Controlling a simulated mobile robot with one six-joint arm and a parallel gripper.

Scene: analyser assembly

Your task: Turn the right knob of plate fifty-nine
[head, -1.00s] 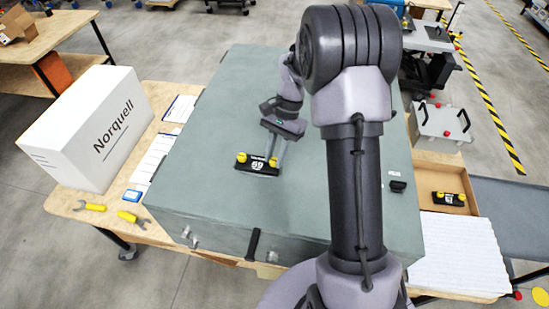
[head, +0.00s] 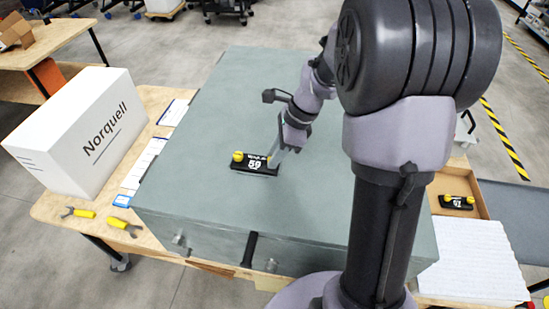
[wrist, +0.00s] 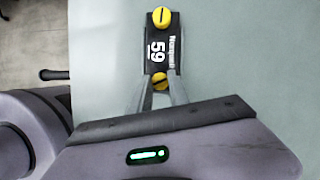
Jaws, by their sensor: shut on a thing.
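Plate fifty-nine (head: 254,164) is a black plate with a white 59, lying on top of the large grey-green box (head: 215,205). Its left yellow knob (head: 238,156) is clear and also shows at the top of the wrist view (wrist: 161,17). My gripper (head: 272,163) comes down at the plate's right end and hides most of the right knob in the head view. In the wrist view, the fingers of my gripper (wrist: 160,86) are closed on the right yellow knob (wrist: 160,78), one on each side. The knob's dark slot shows between them.
A white Norquell carton (head: 85,135) stands on the bench at left, near yellow-handled tools (head: 124,226). At right, a shallow tray (head: 482,196) holds another black plate (head: 457,202) with yellow knobs. The box top around plate fifty-nine is clear.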

